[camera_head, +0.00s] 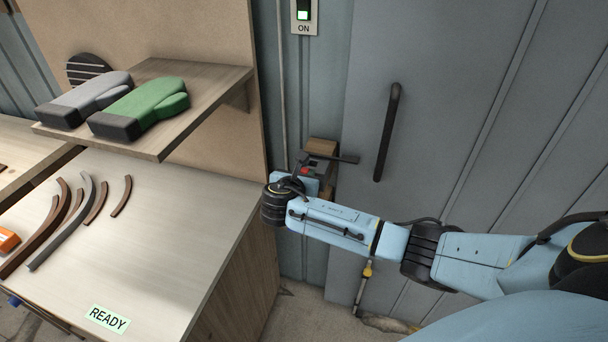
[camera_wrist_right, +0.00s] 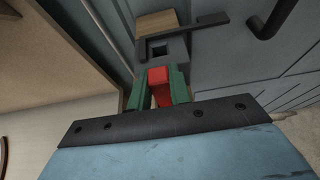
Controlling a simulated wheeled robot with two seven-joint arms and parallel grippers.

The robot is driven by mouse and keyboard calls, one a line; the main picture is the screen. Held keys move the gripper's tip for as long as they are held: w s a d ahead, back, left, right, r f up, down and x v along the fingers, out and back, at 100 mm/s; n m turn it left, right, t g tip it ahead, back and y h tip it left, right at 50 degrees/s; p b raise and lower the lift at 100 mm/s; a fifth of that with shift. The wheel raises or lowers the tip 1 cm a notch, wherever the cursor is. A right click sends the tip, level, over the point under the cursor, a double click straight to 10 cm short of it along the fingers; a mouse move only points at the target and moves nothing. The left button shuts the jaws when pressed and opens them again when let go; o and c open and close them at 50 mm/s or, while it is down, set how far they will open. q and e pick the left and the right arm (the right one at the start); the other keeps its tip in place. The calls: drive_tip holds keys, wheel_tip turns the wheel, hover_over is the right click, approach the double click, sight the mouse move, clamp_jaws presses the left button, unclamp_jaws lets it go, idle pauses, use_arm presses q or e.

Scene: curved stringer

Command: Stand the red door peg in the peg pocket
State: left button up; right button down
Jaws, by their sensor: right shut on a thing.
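The red door peg (camera_wrist_right: 158,86) is between the green fingers of my right gripper (camera_wrist_right: 158,88) in the right wrist view. The gripper is shut on it. In the head view only a small red bit of the peg (camera_head: 305,170) shows beside the wrist. The peg pocket (camera_wrist_right: 160,50) is a grey block with a dark square opening, just beyond the peg tip in the wrist view. The peg looks apart from the opening, but the exact gap cannot be told. My left gripper is not in view.
A dark latch bar (camera_head: 338,158) and a wooden block (camera_head: 321,147) are by the pocket. A grey door with a black handle (camera_head: 387,132) is to the right. A workbench (camera_head: 170,230) with curved strips stands left, below a shelf (camera_head: 200,90) holding grey and green mitts.

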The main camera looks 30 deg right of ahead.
drive_tip(key=c, duration=1.3)
unclamp_jaws()
drive_tip(key=shift+a+r, duration=0.15)
drive_tip(key=v, duration=1.1)
drive_tip(key=shift+s+a+p, duration=0.25)
drive_tip(key=shift+s+p, duration=0.1)
drive_tip(key=shift+p, duration=0.1)
